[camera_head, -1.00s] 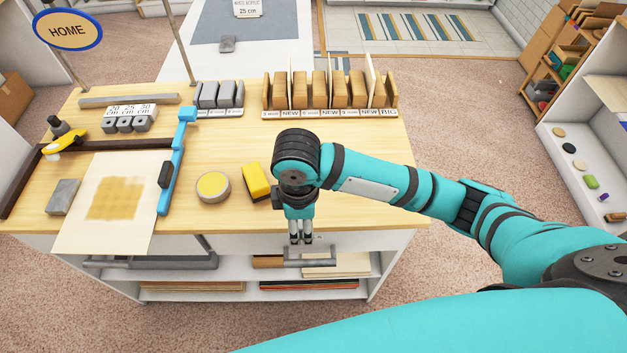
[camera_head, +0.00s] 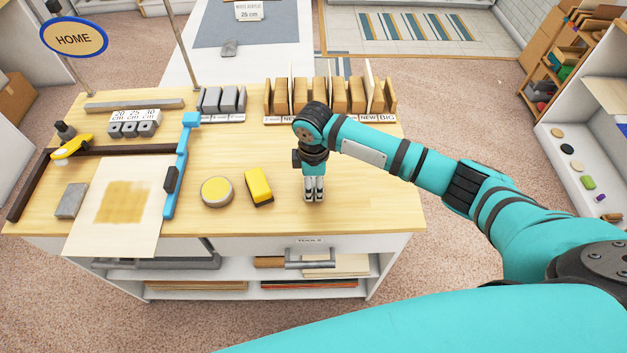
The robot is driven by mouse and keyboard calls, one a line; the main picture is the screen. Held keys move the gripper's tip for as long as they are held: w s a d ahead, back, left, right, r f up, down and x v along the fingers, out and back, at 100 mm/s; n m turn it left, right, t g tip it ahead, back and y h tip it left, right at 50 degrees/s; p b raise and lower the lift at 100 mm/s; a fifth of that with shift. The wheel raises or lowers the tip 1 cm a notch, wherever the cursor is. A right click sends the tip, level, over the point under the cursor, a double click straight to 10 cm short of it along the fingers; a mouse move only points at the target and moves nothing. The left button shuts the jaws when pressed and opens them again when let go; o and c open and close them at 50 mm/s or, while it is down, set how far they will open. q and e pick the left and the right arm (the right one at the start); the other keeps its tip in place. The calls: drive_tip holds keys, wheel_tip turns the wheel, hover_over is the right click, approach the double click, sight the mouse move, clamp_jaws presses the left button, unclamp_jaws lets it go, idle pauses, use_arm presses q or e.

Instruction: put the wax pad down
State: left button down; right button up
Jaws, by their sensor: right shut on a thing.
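My right gripper (camera_head: 314,197) points down over the front right part of the wooden tabletop (camera_head: 375,205), to the right of a yellow block (camera_head: 259,187). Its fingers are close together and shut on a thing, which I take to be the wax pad. Hardly any of the pad shows, so its shape is unclear. I cannot tell whether it touches the tabletop. My left gripper is not in view.
A round yellow-topped tin (camera_head: 217,192) stands left of the yellow block. A pale sheet (camera_head: 118,235) with a brown patch lies at the left by the blue bar (camera_head: 177,180). A slotted rack (camera_head: 330,97) stands behind my gripper. The tabletop to its right is clear.

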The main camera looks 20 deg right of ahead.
drive_tip(key=shift+f, duration=0.2)
drive_tip(key=o, duration=1.1)
wheel_tip(320, 180, up, 12)
drive_tip(key=b, duration=0.1)
drive_tip(key=shift+r+b, duration=0.15)
drive_tip(key=shift+b, duration=0.15)
